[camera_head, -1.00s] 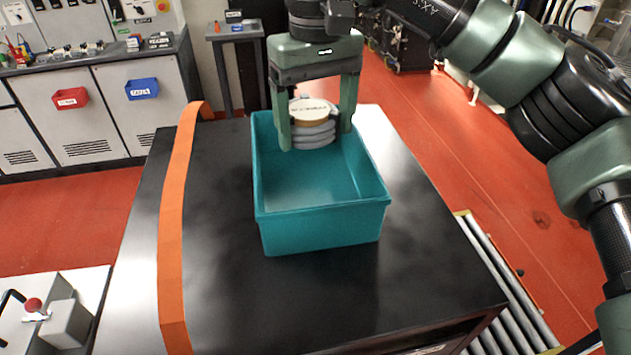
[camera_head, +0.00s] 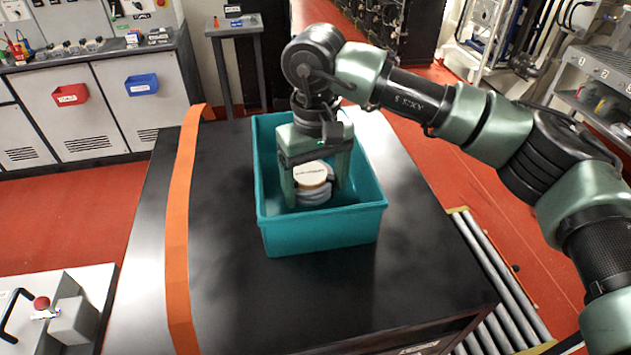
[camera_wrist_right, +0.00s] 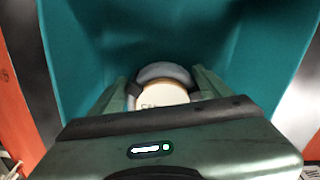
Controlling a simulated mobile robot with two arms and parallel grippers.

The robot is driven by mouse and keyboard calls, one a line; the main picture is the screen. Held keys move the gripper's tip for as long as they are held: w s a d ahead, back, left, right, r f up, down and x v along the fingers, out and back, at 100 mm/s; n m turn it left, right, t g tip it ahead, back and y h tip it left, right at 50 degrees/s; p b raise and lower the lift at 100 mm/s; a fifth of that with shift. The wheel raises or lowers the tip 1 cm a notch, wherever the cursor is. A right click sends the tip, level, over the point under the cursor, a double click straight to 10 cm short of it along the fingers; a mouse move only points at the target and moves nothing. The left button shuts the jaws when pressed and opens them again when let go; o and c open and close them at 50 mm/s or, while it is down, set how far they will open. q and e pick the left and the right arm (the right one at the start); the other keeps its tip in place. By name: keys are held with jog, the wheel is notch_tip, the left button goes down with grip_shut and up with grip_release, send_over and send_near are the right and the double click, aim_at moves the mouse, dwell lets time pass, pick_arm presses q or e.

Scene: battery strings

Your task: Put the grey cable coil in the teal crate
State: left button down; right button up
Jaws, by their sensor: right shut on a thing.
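The teal crate (camera_head: 322,232) stands on the black table top. My right gripper (camera_head: 313,194) reaches down inside the crate and is shut on the grey cable coil (camera_head: 315,197), one finger on each side of it. The coil is a stack of grey rings with a pale lettered disc on top. In the right wrist view the coil (camera_wrist_right: 163,73) shows between the fingers, with the crate's teal walls (camera_wrist_right: 245,45) around it. Whether the coil touches the crate floor is hidden. My left gripper is not in view.
An orange strip (camera_head: 178,230) runs along the table (camera_head: 235,300) left of the crate. A roller conveyor (camera_head: 500,290) lies along the table's right side. The table top in front of the crate is clear.

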aim_at(315, 180)
jog(key=shift+f, duration=0.1)
jog(key=o, duration=1.2)
jog(key=shift+f, duration=0.1)
jog(key=o, duration=0.4)
jog(key=shift+o, duration=0.2)
jog(key=shift+r, duration=0.75)
notch_tip(315, 180, up, 11)
jog(key=b, duration=0.2)
